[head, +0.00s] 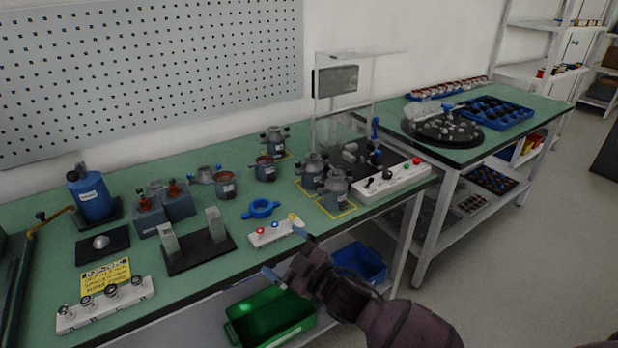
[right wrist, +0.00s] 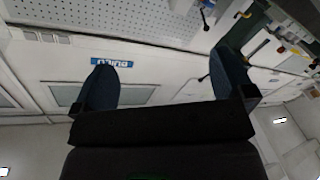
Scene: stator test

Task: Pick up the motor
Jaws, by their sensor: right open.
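Several grey motor-like units stand on the green workbench (head: 205,262). One motor (head: 335,188) is at the front right inside a yellow marked square, with another motor (head: 312,168) just behind it. A further motor (head: 273,143) stands at the back. Smaller round housings (head: 225,186) with dark red tops sit left of these. I cannot tell which one the task means. My right gripper (head: 287,254) is open and empty at the bench's front edge, apart from the motors. In the right wrist view its fingers (right wrist: 163,85) are spread with nothing between. My left gripper is out of view.
A white control box (head: 398,179) and a clear-panelled stand (head: 344,110) are right of the motors. Green (head: 270,318) and blue bins (head: 358,262) are below the bench.

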